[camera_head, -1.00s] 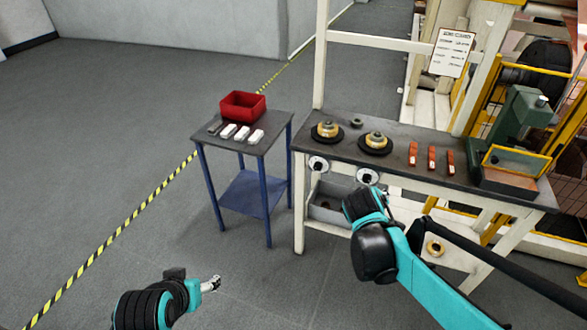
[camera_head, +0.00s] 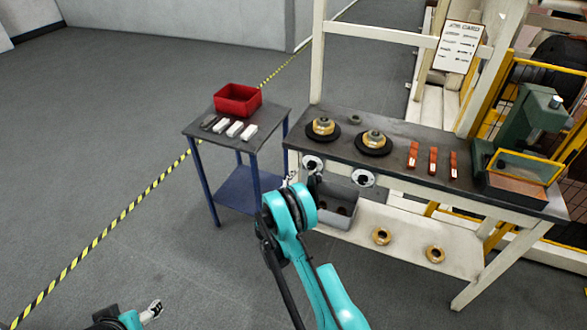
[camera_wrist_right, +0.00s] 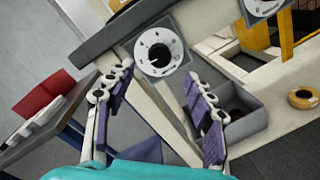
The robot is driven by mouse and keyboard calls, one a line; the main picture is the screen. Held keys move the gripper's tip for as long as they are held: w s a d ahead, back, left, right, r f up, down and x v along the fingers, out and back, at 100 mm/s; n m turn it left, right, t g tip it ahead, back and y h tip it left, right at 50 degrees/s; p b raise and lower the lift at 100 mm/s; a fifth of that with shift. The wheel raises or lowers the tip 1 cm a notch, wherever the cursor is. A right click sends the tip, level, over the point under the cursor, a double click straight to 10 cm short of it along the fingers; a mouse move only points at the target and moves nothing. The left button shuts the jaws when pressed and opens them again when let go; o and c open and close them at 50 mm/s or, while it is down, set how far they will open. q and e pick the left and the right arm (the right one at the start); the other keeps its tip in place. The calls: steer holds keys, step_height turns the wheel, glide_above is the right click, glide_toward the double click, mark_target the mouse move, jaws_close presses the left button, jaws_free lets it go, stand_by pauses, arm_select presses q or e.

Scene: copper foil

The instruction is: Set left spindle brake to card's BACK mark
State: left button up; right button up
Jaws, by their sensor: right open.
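The left spindle brake (camera_head: 312,163) is a white round dial with a dark knob on the bench's front edge. My right gripper (camera_head: 302,181) is just below the left dial in the head view. In the wrist view its fingers (camera_wrist_right: 160,88) are apart and empty, with the dial beyond the gap. My left gripper (camera_head: 152,310) is low, at the bottom left, its opening unclear.
A second dial (camera_head: 363,178) sits right of the left one. Brass-coloured spools (camera_head: 323,127) stand on the bench (camera_head: 392,158) above. A grey bin (camera_head: 338,208) is below. A side table (camera_head: 272,117) with a red tray (camera_head: 238,99) stands left.

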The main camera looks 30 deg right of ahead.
mark_target(310, 168)
steer(key=x, duration=0.2)
steer(key=b+x, duration=0.1)
steer(key=x, duration=0.1)
steer(key=b+x, duration=0.1)
steer(key=x, duration=0.1)
steer(key=shift+w+f, duration=0.2)
steer(key=shift+f, duration=0.1)
steer(key=shift+w+d+r, duration=0.15)
steer(key=shift+w+d, duration=0.3)
steer(key=shift+d, duration=0.15)
steer(key=c, duration=1.2)
